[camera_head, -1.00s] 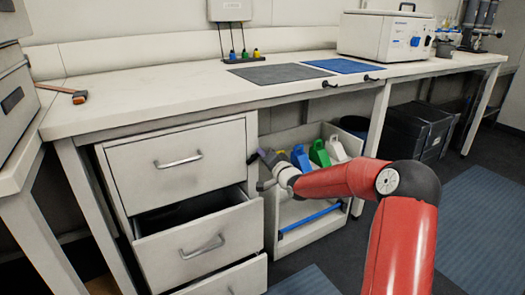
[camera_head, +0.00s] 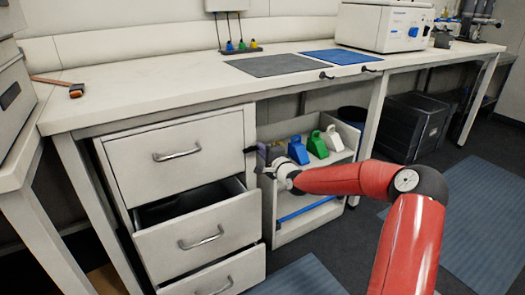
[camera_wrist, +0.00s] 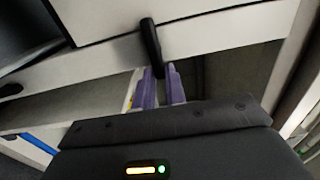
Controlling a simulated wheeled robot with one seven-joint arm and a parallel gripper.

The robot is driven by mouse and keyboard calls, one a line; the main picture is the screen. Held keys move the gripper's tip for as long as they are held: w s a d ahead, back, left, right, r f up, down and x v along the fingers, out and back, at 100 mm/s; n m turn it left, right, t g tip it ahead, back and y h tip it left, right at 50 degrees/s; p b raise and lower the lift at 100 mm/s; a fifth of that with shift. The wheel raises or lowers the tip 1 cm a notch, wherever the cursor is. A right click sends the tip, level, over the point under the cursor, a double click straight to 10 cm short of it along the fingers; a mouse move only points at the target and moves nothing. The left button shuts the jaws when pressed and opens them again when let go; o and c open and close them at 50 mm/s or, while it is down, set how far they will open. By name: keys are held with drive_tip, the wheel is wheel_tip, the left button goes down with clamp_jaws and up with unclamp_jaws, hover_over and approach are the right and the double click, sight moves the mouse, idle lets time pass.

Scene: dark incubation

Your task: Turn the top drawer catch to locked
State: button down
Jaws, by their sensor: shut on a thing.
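The top drawer (camera_head: 180,157) of the white cabinet is closed. Its catch is a black lever (camera_wrist: 150,38) at the drawer's right edge; in the head view it is a small dark shape (camera_head: 250,149). My gripper (camera_wrist: 161,72) has purple fingers, shut on the lever's free end. In the head view my gripper (camera_head: 262,151) is at the cabinet's upper right side, partly hidden by its small size there. The middle drawer (camera_head: 197,238) stands open below. A second black piece (camera_wrist: 10,90) shows at the left of the wrist view.
A white shelf unit with blue (camera_head: 298,151), green (camera_head: 317,145) and white (camera_head: 333,139) bottles stands right of the cabinet, close behind my gripper. The bench top (camera_head: 150,85) overhangs above. A hammer (camera_head: 74,90) lies on its left end.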

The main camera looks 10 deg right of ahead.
drive_tip(key=shift+f, duration=0.1)
drive_tip(key=c, duration=1.4)
unclamp_jaws()
drive_tip(key=shift+c, duration=0.2)
drive_tip(key=v, duration=0.7)
drive_tip(key=shift+s+b, duration=0.35)
drive_tip(key=shift+d, duration=0.1)
